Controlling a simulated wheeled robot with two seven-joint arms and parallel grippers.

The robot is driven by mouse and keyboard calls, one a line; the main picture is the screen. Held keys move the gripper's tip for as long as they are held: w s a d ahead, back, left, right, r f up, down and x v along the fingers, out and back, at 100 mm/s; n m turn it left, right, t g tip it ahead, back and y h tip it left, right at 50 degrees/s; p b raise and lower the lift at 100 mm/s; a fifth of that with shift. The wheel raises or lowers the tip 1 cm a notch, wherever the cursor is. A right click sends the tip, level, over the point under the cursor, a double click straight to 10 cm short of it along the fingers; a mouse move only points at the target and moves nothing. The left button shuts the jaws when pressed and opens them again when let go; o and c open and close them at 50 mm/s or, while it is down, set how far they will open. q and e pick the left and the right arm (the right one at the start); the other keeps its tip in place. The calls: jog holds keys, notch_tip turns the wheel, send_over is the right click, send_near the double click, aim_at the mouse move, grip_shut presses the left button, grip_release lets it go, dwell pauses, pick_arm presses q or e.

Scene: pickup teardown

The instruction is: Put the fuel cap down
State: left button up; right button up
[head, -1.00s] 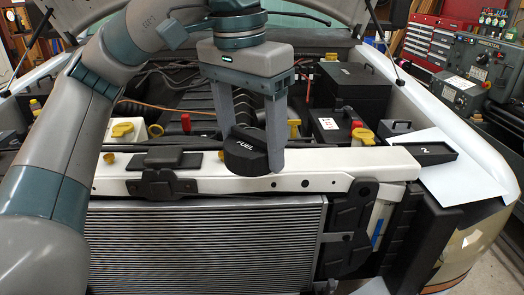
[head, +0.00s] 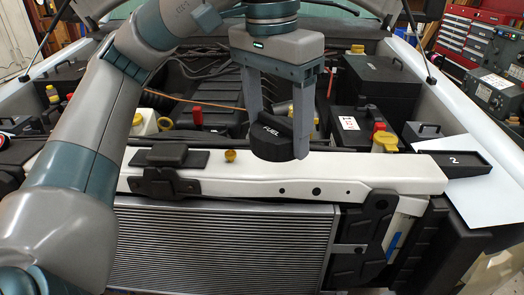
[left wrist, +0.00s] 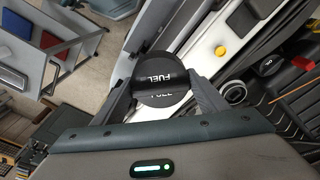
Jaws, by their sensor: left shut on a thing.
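The fuel cap (head: 270,137) is a round black cap with a raised grip bar lettered FUEL. My left gripper (head: 280,138) has its two fingers closed on opposite sides of it. In the head view the cap appears at the upper edge of the white front crossbeam; its exact height above it is hard to tell. In the left wrist view the cap (left wrist: 164,78) sits between the fingertips with its lettered face showing. A shallow black tray marked 2 (head: 470,163) lies at the right and looks empty. My right gripper is not in view.
The white crossbeam (head: 340,172) runs above the radiator (head: 215,245). A yellow cap (head: 231,156) stands on the beam. A white sheet (head: 470,203) lies under the tray on the right fender. Black boxes (head: 378,90) and yellow and red caps crowd the engine bay.

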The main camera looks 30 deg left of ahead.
pick_arm(q)
jog(key=p, duration=0.3)
send_over(261, 161)
jog(key=f, duration=0.6)
jog(key=shift+s+d, duration=0.2)
jog(key=shift+w+a+f, duration=0.15)
jog(key=shift+a+f, duration=0.05)
notch_tip(261, 161, down, 3)
jog(key=shift+p, duration=1.05)
jog(key=shift+f, duration=0.5)
